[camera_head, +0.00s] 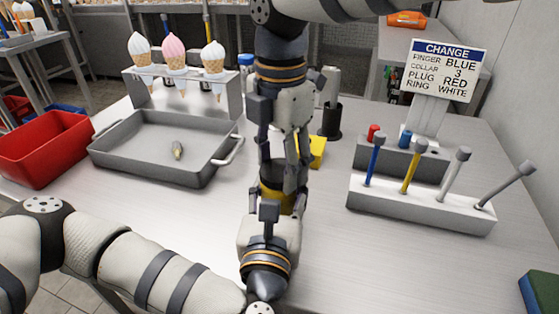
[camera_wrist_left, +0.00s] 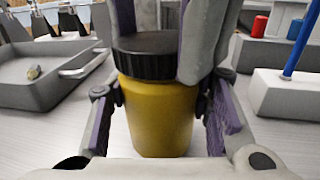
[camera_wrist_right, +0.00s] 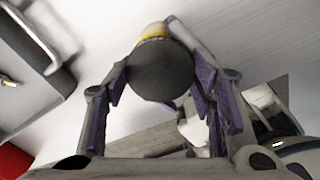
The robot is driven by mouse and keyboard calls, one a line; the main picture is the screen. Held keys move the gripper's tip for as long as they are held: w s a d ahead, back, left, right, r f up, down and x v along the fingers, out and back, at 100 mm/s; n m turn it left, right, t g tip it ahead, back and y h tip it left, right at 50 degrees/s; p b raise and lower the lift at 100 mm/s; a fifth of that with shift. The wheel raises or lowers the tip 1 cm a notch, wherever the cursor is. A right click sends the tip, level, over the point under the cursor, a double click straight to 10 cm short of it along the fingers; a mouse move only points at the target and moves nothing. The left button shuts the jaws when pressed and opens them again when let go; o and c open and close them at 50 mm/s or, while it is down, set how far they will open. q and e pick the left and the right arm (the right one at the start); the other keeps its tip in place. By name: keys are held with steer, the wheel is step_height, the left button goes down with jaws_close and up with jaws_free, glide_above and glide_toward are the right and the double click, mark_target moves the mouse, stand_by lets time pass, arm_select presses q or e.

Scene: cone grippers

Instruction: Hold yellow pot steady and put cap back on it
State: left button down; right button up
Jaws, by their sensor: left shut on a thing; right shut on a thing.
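The yellow pot (camera_wrist_left: 160,118) stands upright on the table; in the head view part of it (camera_head: 275,196) shows between my grippers. My left gripper (camera_head: 268,207) is shut on the pot's sides. The black ribbed cap (camera_wrist_left: 150,58) is on the pot's top, looking level, with no clear gap in the left wrist view. My right gripper (camera_head: 285,185) reaches down from above and is shut on the cap. In the right wrist view, the cap's dark top (camera_wrist_right: 160,72) lies between its fingers, with a yellow strip of pot (camera_wrist_right: 153,32) beyond.
A grey tray (camera_head: 150,185) with a small object is left of the pot, before an ice-cream-cone stand (camera_head: 232,100). A red bin (camera_head: 45,148) is far left. A white rack of coloured pegs (camera_head: 420,210) and a sign (camera_head: 442,70) stand right.

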steer(key=o, duration=1.3)
step_height(320, 180, up, 4)
steer(key=shift+r, duration=0.25)
steer(key=shift+c, duration=0.3)
step_height(320, 180, up, 3)
steer(key=n, duration=0.5)
steer(key=shift+r, duration=0.1)
steer(key=shift+r+n, duration=0.15)
steer(key=shift+n, duration=0.25)
